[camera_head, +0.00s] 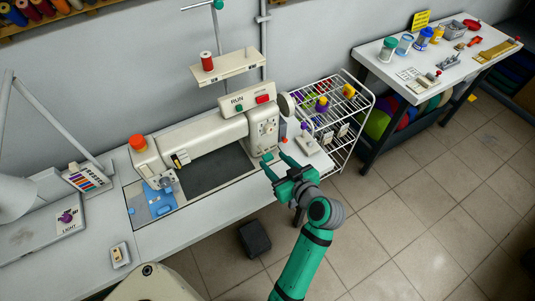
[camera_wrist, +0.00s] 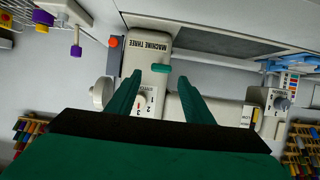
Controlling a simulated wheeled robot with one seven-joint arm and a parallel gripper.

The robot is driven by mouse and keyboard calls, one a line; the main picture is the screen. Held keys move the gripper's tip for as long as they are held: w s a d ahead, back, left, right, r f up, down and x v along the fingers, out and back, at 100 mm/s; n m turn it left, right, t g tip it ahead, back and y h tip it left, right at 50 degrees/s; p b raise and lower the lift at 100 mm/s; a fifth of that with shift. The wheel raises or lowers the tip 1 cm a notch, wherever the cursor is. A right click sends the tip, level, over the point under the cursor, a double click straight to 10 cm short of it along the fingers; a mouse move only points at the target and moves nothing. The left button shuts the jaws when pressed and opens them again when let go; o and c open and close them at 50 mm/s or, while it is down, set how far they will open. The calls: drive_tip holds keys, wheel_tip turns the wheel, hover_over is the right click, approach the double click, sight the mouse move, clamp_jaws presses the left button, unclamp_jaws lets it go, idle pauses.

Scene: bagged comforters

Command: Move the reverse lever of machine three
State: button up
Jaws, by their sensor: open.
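Machine three is a cream sewing machine (camera_head: 215,140) on the table, and its "MACHINE THREE" label panel (camera_wrist: 150,47) fills the middle of the wrist view. A short teal lever (camera_wrist: 162,69) sticks out of that panel; it also shows small in the head view (camera_head: 267,156). My gripper (camera_head: 275,161) is open at the right end of the machine, in front of the panel. In the wrist view the fingers of my gripper (camera_wrist: 161,80) appear on either side of the lever, with gaps. I cannot tell whether the fingertips reach it in depth.
A RUN box with a red button (camera_head: 262,99) stands above the machine. A white wire rack (camera_head: 340,115) stands close to the right of my gripper. A lamp (camera_head: 15,195) is at the left. A side table with jars (camera_head: 390,85) stands farther right, with open floor before it.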

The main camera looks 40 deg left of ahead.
sight(267, 155)
drive_tip(key=x, duration=0.6)
drive_tip(key=shift+s, duration=0.1)
clamp_jaws()
